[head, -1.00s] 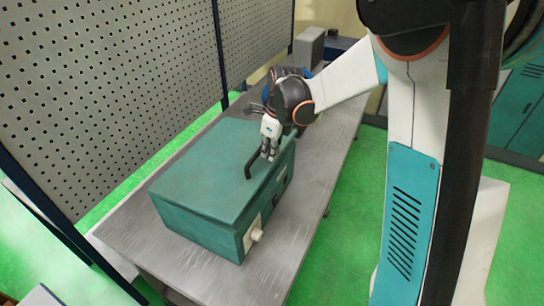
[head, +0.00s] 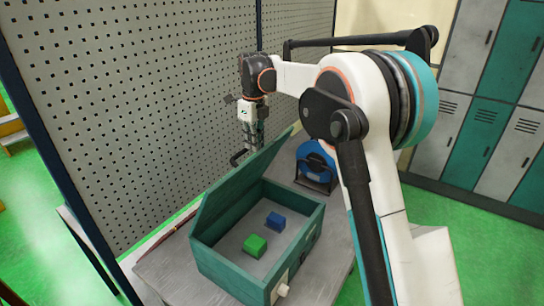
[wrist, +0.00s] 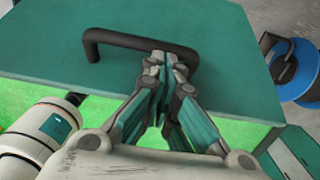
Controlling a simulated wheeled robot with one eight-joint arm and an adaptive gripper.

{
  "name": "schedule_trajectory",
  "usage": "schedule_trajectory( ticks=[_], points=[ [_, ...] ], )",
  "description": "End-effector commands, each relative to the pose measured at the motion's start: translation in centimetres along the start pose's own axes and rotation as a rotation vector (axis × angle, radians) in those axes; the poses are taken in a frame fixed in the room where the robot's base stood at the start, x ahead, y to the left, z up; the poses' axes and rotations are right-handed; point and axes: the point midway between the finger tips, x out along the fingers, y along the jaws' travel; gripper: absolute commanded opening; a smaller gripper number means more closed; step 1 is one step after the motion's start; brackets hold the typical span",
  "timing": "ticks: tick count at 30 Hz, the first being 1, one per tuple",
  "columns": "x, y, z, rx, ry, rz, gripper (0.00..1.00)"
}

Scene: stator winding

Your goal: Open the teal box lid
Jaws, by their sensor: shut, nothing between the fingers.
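The teal box (head: 232,274) stands on the grey table with its lid (head: 240,188) raised steeply on the left side, so the inside shows. The black lid handle (head: 238,157) is at the lid's upper edge and shows as a bar in the wrist view (wrist: 122,40). My gripper (head: 254,142) is at the raised lid's upper far end, on its outer side. In the wrist view my gripper (wrist: 165,62) is shut and empty, its fingertips overlapping the handle bar near its right end. I cannot tell whether they touch it.
A green block (head: 255,245) and a blue block (head: 275,221) lie inside the box. A blue reel (head: 315,167) stands on the table behind the box. A perforated panel (head: 130,110) rises along the left, close to the lid. Lockers (head: 480,130) stand back right.

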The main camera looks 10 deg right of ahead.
Motion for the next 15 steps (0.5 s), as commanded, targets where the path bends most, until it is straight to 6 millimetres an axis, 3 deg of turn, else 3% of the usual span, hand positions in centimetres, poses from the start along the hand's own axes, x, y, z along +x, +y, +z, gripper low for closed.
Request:
schedule_trajectory(
  ticks=[1, 6, 15],
  points=[
    [-0.5, 0.2, 1.8, -0.007, -0.007, 0.0, 0.0],
    [-1.3, 0.2, 4.7, -0.004, -0.003, 0.0, 0.0],
    [-1.1, 0.1, 5.0, -0.002, -0.001, 0.0, 0.0]
  ],
)
